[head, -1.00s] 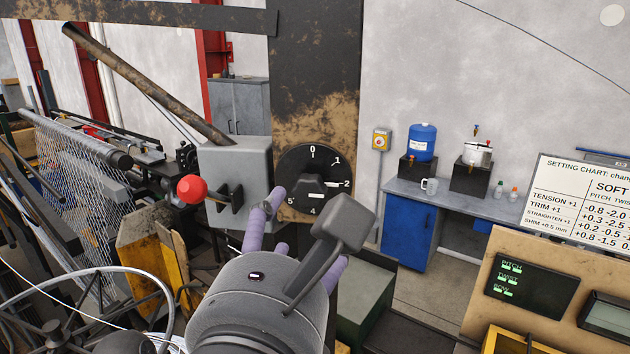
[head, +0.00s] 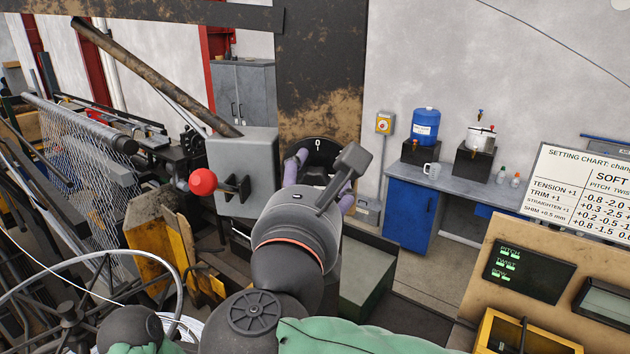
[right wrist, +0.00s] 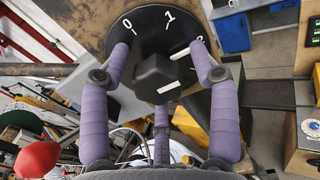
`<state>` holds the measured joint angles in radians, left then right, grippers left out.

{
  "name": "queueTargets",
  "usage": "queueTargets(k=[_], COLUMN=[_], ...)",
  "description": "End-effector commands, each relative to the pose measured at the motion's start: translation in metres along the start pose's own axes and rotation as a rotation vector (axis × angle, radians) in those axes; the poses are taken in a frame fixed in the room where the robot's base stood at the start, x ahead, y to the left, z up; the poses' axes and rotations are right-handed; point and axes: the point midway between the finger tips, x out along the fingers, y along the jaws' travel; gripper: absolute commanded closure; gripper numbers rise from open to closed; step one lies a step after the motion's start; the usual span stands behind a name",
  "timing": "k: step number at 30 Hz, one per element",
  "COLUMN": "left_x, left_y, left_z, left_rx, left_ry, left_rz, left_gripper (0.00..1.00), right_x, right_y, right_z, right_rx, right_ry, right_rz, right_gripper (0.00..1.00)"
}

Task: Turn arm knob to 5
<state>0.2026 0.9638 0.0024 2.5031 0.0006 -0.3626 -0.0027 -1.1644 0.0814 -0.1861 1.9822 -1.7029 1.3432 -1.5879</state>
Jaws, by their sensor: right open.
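The arm knob is a black knob on a round black dial (head: 319,146) on the dark, rusty post. In the head view my right gripper (head: 325,172) covers the knob and most of the dial; only the 0 reads clearly. In the right wrist view the knob (right wrist: 158,72) sits between my open purple fingers, with the dial (right wrist: 150,22) behind it. The 0, the 1 and part of another numeral show there. A white bar marks the knob's near edge. Contact between fingers and knob cannot be told. My left gripper is not in view.
A grey box (head: 245,165) with a red ball-ended lever (head: 203,182) stands just left of the dial. Wire mesh (head: 75,150) lies further left. A blue cabinet (head: 411,213) and a setting chart (head: 590,195) are to the right.

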Motion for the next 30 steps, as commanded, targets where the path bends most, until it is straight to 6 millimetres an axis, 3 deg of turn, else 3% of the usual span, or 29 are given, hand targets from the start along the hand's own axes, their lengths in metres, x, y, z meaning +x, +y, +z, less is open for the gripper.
queueTargets(k=[2, 8, 30], left_x=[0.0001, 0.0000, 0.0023], left_y=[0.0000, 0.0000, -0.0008], left_z=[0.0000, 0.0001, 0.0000], left_rx=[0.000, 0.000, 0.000], left_ry=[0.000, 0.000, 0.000], left_rz=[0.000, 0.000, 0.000], left_gripper=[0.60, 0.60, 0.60], right_x=[-0.0003, -0.0004, -0.0001], right_y=[0.0001, 0.0001, 0.0005], right_z=[-0.0001, -0.0002, -0.0028], right_rx=[0.000, 0.000, 0.016], right_ry=[0.000, 0.000, 0.004], right_rz=[0.000, 0.000, -0.001], right_gripper=[0.39, 0.92, 0.94])
